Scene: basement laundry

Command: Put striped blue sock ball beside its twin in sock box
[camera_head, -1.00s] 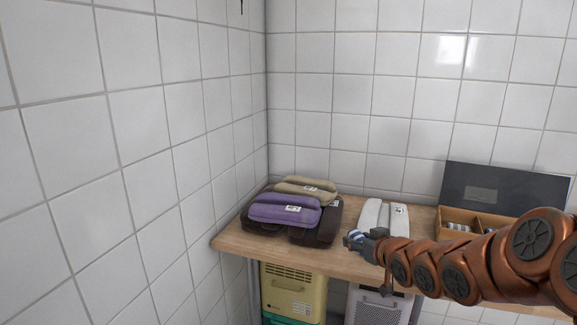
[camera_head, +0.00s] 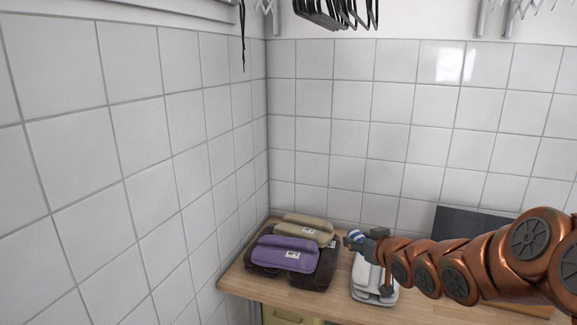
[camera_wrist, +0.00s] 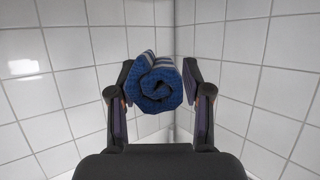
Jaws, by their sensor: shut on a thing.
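My gripper (camera_head: 360,240) is shut on the striped blue sock ball (camera_head: 356,235), held up in front of the wall tiles and shelf. In the wrist view the rolled blue sock ball (camera_wrist: 158,85), with pale stripes on top, sits between the two fingers of my gripper (camera_wrist: 160,78). The sock box stands at the right; its raised dark lid (camera_head: 465,221) shows, while my arm hides most of the box. The twin sock ball cannot be seen now.
On the wooden shelf (camera_head: 236,279), a purple folded bundle (camera_head: 280,256) and a beige one (camera_head: 300,228) lie on dark brown cloth (camera_head: 320,274). Black hangers (camera_head: 335,12) hang above.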

